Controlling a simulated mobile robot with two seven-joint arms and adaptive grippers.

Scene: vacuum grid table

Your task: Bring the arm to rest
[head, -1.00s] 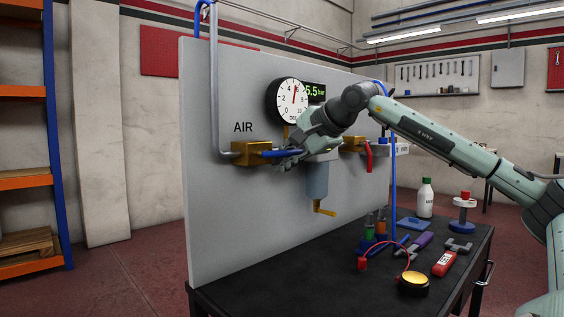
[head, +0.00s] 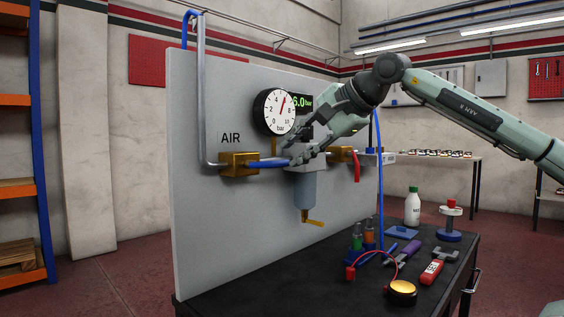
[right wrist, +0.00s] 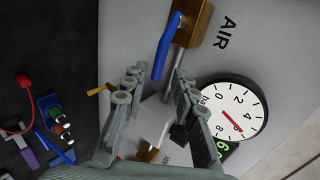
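My right gripper (head: 297,155) is in front of the panel (head: 215,95), near the tip of the blue valve lever (head: 268,163). In the right wrist view its fingers (right wrist: 157,78) are spread with nothing gripped. The grey regulator block (right wrist: 152,124) shows beyond and between them. The blue lever (right wrist: 167,45) lies nearly along the pipe from the brass valve (head: 238,163), clear of the fingers in the wrist view. The round gauge (head: 281,111) and the green display (head: 301,101) read about 6 bar. My left gripper is not in view.
A second brass valve with a red lever (head: 357,167) is right of the regulator. A bowl (head: 304,186) with a yellow drain handle hangs below.

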